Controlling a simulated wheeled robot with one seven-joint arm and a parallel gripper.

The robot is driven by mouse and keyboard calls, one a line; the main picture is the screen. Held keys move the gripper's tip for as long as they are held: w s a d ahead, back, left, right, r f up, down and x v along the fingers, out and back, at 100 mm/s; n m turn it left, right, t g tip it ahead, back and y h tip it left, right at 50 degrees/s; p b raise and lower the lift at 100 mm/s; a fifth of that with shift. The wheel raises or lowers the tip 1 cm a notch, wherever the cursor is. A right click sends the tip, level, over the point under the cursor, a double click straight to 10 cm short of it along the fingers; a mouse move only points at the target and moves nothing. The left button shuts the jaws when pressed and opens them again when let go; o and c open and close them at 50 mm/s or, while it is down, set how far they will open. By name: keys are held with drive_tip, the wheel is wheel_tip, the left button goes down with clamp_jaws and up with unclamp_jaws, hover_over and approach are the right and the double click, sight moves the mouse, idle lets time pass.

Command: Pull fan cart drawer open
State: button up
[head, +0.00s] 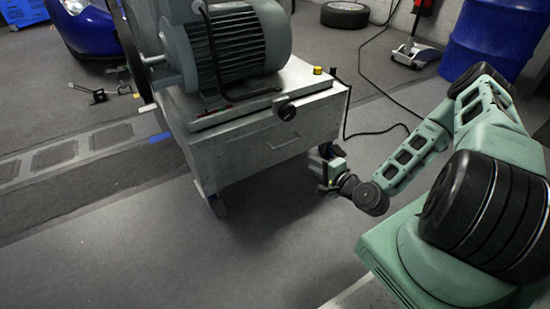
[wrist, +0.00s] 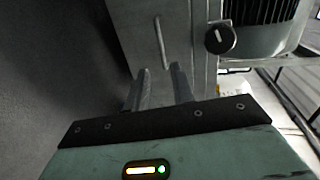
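The fan cart (head: 215,165) is a grey metal cabinet with a green motor on top, in the middle of the head view. Its drawer front (head: 250,158) looks flush with the cabinet. A thin bar handle (head: 284,143) sits on the drawer front; it also shows in the wrist view (wrist: 160,42). My gripper (head: 325,160) is low beside the cart's right front corner. In the wrist view my gripper's two fingers (wrist: 159,82) are apart with nothing between them. They point toward the handle, which lies beyond the tips, apart from them.
A black knob (head: 286,110) sticks out above the drawer; it shows in the wrist view (wrist: 220,39). A yellow button (head: 318,70) is on the cart's top right corner. A black cable (head: 375,132) lies on the floor to the right. The floor before the cart (head: 270,250) is clear.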

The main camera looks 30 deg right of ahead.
sight(286, 145)
drive_tip(key=shift+m, duration=0.3)
drive_tip(key=b+x, duration=0.2)
drive_tip(key=x, duration=0.3)
drive_tip(key=b+x, duration=0.3)
drive_tip(key=x, duration=0.3)
drive_tip(key=d+b+x, duration=0.1)
drive_tip(key=b+x, duration=0.1)
drive_tip(key=x, duration=0.4)
drive_tip(key=shift+w+f+b, duration=0.15)
drive_tip(key=shift+w+b, duration=0.1)
drive_tip(key=shift+b, duration=0.05)
drive_tip(key=shift+a, duration=0.1)
clamp_jaws()
